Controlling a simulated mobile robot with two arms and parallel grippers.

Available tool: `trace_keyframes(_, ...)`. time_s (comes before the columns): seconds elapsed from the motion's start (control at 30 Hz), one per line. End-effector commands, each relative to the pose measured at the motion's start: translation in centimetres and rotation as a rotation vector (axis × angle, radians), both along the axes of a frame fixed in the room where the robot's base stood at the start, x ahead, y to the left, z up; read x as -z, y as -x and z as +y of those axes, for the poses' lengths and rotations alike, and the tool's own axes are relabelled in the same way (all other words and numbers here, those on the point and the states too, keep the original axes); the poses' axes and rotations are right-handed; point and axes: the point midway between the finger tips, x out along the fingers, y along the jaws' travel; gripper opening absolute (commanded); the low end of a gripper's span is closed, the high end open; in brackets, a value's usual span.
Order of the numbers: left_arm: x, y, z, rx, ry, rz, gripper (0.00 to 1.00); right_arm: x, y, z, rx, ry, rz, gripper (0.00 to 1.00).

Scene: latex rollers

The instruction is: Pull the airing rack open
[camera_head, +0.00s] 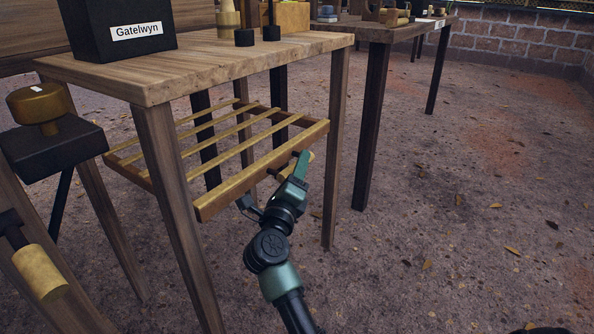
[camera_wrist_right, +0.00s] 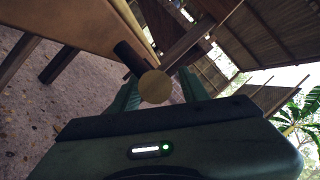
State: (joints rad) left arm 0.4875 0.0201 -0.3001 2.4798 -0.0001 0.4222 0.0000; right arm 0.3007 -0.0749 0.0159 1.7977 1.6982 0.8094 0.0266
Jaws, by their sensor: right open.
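The airing rack (camera_head: 240,150) is a slatted wooden frame under the near table. Its thick front bar (camera_head: 228,191) sticks out a little past the table's front legs. My right gripper (camera_head: 275,183) is at the front bar with its fingers apart. A knob handle (camera_wrist_right: 155,86) with a round brass-coloured end and a dark stem shows between the open fingers in the right wrist view. I cannot tell whether a finger touches it. My left gripper is not in view.
The near table (camera_head: 190,75) carries a black box (camera_head: 118,28) labelled "Gatelwyn". Its front legs stand on both sides of the rack. A dark stand with a brass-coloured knob (camera_head: 38,104) is at the left. A second table (camera_head: 385,32) stands behind.

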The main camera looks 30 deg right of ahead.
Motion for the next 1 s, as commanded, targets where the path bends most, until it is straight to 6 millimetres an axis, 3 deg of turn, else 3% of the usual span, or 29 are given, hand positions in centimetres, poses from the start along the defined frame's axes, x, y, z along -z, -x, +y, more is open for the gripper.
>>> trace_keyframes(0.17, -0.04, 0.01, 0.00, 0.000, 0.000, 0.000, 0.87, -0.03, 0.00, -0.01, 0.000, 0.000, 0.000, 0.45)
trace_keyframes(0.33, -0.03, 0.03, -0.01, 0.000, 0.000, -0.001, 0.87, -0.03, 0.01, 0.00, 0.000, 0.000, 0.000, 0.00)
trace_keyframes(1.0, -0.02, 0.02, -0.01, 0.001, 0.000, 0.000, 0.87, 0.04, 0.02, 0.04, -0.001, -0.001, 0.001, 0.00)
